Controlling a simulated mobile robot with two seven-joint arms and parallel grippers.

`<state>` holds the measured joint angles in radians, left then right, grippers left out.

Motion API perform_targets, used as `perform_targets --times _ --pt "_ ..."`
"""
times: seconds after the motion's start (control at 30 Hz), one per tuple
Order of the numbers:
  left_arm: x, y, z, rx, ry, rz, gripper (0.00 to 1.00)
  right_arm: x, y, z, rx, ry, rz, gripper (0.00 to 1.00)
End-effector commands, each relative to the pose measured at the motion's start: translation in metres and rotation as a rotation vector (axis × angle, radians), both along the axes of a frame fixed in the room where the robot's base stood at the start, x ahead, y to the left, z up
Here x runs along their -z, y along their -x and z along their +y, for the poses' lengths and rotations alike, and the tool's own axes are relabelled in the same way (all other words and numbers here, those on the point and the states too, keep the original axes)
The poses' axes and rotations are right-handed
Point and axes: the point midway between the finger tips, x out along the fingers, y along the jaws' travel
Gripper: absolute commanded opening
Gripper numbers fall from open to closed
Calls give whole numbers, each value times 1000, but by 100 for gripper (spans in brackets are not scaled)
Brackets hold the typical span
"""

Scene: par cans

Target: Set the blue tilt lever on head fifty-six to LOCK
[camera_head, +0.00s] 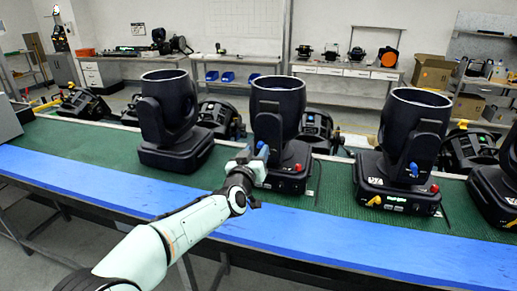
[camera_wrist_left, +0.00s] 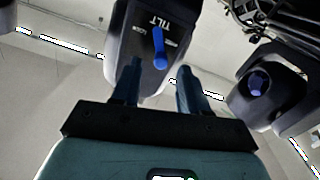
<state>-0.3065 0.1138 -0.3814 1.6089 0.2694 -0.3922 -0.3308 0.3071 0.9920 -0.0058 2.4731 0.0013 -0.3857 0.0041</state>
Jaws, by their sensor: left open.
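A black moving head (camera_head: 277,104) stands upright on the bench in front of my left gripper (camera_head: 256,162). Its number cannot be read here. Its blue tilt lever (camera_head: 263,150) shows beside the gripper. In the left wrist view the blue lever (camera_wrist_left: 159,48) sits on a dark yoke panel (camera_wrist_left: 134,50) marked TILT, with small lettering on both sides. Whether it stands at LOCK is unclear. My left gripper (camera_wrist_left: 156,72) is open, its fingertips apart on either side below the lever, with no contact visible. My right gripper is not in view.
Similar heads stand at left (camera_head: 169,112) and right (camera_head: 410,138), the right one with its own blue lever (camera_head: 414,170). More units lie tilted behind. A blue strip (camera_head: 330,238) runs along the bench's front. The green mat (camera_head: 328,190) is bare between the heads.

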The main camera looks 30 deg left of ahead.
Motion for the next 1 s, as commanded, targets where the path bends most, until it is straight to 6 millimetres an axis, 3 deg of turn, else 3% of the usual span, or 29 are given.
perform_targets --times 0.2,0.57,0.6,0.73,1.0 --pt "0 -23 6 -1 -2 1 44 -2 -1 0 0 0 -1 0" --pt "0 -28 7 0 0 0 44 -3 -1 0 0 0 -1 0" --pt "0 -28 7 0 0 0 41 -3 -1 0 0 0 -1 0" --pt "0 -28 7 0 0 0 0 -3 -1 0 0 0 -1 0" --pt "0 -28 7 0 -11 3 0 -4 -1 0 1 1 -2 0"
